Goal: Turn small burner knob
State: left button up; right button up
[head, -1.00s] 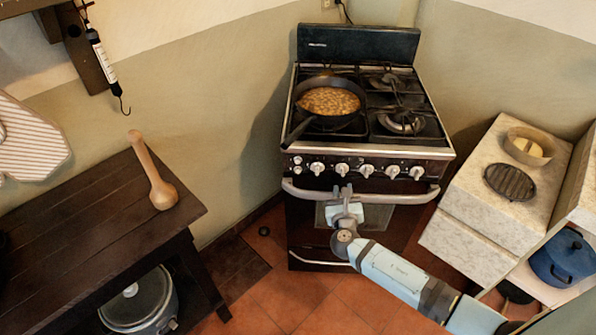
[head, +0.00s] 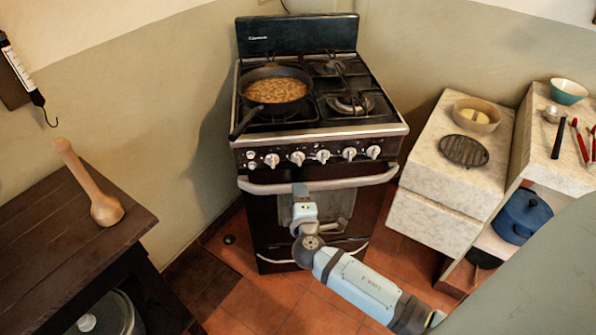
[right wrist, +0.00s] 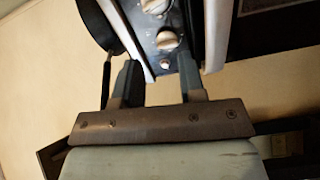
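The stove (head: 318,120) has a row of several white knobs on its front panel, such as the one at the middle (head: 322,155). The left part of the row holds a knob (head: 271,159) and small buttons. My right gripper (head: 300,188) is in front of the oven handle (head: 340,181), below the knobs. In the right wrist view my right gripper (right wrist: 157,72) is open and empty, with a knob (right wrist: 168,40) beyond the fingertips and a small button (right wrist: 165,64) between them. Which knob is the small burner's is not clear. My left gripper is out of view.
A pan of food (head: 275,90) sits on the left burner, its handle reaching over the front edge. A dark wooden table (head: 60,225) with a pestle (head: 103,207) stands at left. A stone counter (head: 440,180) with a bowl (head: 477,113) stands close at right.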

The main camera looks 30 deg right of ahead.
aim_at(298, 161)
jog(key=w+d+m, duration=0.2)
jog(key=w+m, duration=0.1)
jog(key=m, duration=0.1)
jog(key=w+d+m, duration=0.2)
jog(key=w+m, duration=0.1)
jog(key=m, duration=0.2)
jog(key=w+d+m+b, duration=0.1)
jog(key=w+d+m, duration=0.1)
jog(key=m, duration=0.3)
jog(key=shift+w+d+r, duration=0.15)
jog(key=shift+w+r, duration=0.1)
jog(key=shift+w, duration=0.45)
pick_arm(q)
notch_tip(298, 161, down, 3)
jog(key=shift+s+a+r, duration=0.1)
